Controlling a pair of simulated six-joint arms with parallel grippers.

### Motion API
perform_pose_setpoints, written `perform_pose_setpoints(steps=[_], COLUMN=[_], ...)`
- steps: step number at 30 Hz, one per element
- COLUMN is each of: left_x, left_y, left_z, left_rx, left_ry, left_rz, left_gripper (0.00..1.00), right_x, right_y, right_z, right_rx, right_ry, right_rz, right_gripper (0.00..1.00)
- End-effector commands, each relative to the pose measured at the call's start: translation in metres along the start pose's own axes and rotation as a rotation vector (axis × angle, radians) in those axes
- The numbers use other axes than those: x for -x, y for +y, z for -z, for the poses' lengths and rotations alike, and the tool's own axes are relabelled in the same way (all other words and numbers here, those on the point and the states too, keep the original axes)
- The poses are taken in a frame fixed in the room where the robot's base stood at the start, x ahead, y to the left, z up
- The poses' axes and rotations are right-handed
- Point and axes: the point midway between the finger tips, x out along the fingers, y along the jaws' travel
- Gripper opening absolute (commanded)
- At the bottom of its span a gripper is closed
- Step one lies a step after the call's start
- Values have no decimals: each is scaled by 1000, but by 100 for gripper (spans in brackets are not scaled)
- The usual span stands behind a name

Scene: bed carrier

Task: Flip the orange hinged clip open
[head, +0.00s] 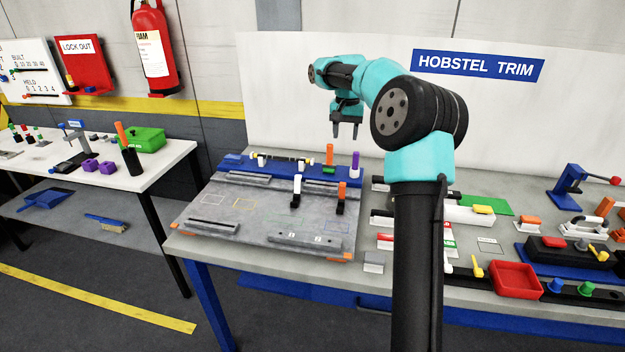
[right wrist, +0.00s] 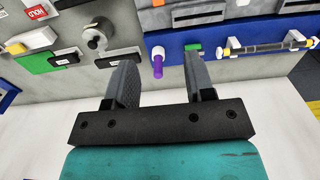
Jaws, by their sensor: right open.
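Two upright orange pieces show on the grey bed plate (head: 235,205) in the head view. One orange piece (head: 341,191) rises from a black base near the plate's right edge. The other orange piece (head: 330,153) stands on the blue strip (head: 290,168) at the back. I cannot tell for sure which is the hinged clip. My right gripper (head: 345,133) is open and empty, above the back right of the plate, apart from both pieces. In the right wrist view its fingers (right wrist: 160,60) are spread, with a purple peg (right wrist: 157,68) seen between them. My left gripper is not in view.
A white lever (head: 297,185) on a black base stands left of the front orange piece. The purple peg (head: 355,163) stands at the plate's back right corner. A red tray (head: 515,278) and several fixtures crowd the bench's right side. The plate's left middle is clear.

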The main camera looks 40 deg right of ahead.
Motion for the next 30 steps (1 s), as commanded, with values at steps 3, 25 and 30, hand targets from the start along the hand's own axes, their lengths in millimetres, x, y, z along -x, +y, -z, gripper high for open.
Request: perform_pose_setpoints(steps=[3,25,30], left_x=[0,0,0], left_y=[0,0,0], left_z=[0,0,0], left_rx=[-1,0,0], left_ry=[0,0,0], left_rz=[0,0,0], left_gripper=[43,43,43], right_x=[0,-57,-86], right_y=[2,1,1], right_z=[0,0,0], right_rx=[-2,-1,-1], right_ry=[0,-3,-2], right_rz=[0,-2,-2], right_gripper=[49,49,49])
